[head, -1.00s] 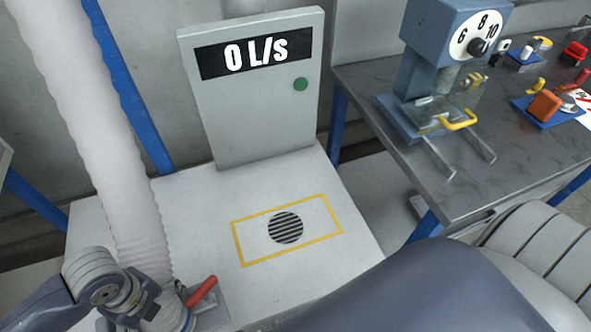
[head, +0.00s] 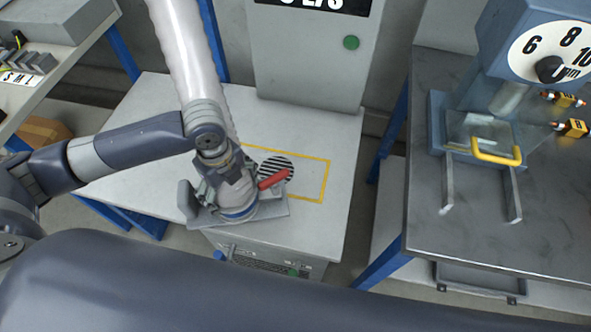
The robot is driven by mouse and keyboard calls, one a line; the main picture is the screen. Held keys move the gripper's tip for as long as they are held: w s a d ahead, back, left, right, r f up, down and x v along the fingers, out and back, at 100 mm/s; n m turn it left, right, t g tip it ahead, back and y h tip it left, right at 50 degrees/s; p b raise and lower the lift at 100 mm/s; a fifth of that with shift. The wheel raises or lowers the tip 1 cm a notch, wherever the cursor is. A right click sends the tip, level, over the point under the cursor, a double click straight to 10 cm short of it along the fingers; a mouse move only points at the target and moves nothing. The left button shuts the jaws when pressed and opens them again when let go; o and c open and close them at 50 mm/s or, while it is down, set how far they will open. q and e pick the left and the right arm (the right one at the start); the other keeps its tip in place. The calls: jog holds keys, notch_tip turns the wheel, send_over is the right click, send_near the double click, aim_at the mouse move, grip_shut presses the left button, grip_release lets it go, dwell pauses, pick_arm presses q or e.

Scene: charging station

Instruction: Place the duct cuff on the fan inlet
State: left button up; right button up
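The white flexible duct (head: 185,55) comes down from the top to the duct cuff (head: 240,211), which has a flat grey plate, a blue ring and a red handle. My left gripper (head: 213,185) is at the cuff's side and appears shut on it; the fingertips are partly hidden. The fan inlet (head: 278,168) is a round striped grille in a yellow rectangle on the white bench top. The cuff is just in front and left of the grille, overlapping the rectangle's near left part. The red handle covers the grille's near edge. I cannot tell the plate's height above the bench. My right gripper is out of view.
A grey cabinet (head: 308,60) with a green button and partly cut-off display stands behind the inlet. At right, a dark table (head: 440,228) carries a blue dial press (head: 530,45) with a yellow handle. The bench top right of the rectangle is clear.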

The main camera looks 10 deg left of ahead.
pick_arm(q)
jog(key=shift+w+d+f, duration=0.85)
jog(key=shift+w+d, duration=0.2)
jog(key=shift+w, duration=1.3)
jog(key=shift+w+d+f, duration=0.85)
jog(key=shift+w+d, duration=0.25)
jog(key=shift+w, duration=1.25)
jog(key=shift+w+d+f, duration=0.85)
jog(key=shift+w+d, duration=0.2)
jog(key=shift+w, duration=1.3)
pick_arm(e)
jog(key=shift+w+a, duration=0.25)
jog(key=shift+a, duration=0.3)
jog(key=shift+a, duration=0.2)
pick_arm(q)
jog(key=o, duration=1.1)
jog(key=shift+f, duration=0.1)
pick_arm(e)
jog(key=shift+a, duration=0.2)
pick_arm(q)
notch_tip(320, 180, up, 12)
jog(key=shift+r, duration=0.2)
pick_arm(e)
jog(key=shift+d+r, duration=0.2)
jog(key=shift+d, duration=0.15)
